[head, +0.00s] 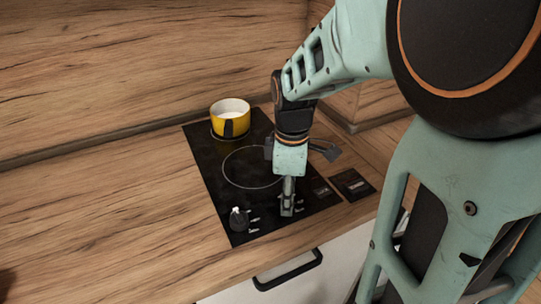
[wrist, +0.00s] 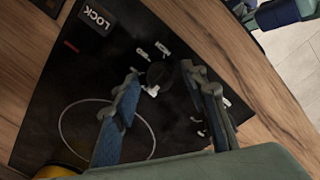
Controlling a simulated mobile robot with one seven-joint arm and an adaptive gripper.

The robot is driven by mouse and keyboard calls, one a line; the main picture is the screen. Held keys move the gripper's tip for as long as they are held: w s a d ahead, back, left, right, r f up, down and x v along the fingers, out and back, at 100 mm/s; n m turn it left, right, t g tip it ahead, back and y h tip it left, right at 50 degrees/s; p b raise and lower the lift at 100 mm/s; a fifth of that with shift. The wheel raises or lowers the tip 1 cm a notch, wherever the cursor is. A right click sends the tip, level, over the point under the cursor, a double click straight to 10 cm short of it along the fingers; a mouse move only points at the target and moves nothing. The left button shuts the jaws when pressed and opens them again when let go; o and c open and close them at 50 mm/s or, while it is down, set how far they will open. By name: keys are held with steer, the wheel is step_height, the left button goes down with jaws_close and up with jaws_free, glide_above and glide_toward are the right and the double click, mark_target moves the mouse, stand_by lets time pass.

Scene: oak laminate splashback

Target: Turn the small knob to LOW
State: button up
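A small dark round knob (wrist: 158,74) with a white pointer mark sits on the black cooktop (wrist: 45,130) in the wrist view. My gripper (wrist: 163,78) is open, with one finger on each side of this knob. I cannot tell whether the fingers touch it. In the head view my gripper (head: 287,211) points down at the cooktop's front edge and hides most of this knob. Small white labels stand beside the knob; their words are too small to read. Another dark knob (head: 238,219) with a white pointer stands to the left in the head view.
A yellow pot (head: 230,120) with a dark handle stands at the back left of the cooktop (head: 212,165). A dark LOCK panel (wrist: 95,18) lies near the knob. A drawer with a black handle (head: 288,271) is below the front edge. The wooden counter (head: 120,220) at left is clear.

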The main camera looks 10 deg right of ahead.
jaws_close()
steer(key=m, duration=0.4)
steer(key=shift+m+p, duration=0.4)
steer(key=m, duration=0.4)
steer(key=shift+m, duration=0.4)
steer(key=shift+a, duration=0.1)
stand_by(0.3)
steer(key=shift+o, duration=0.6)
jaws_free()
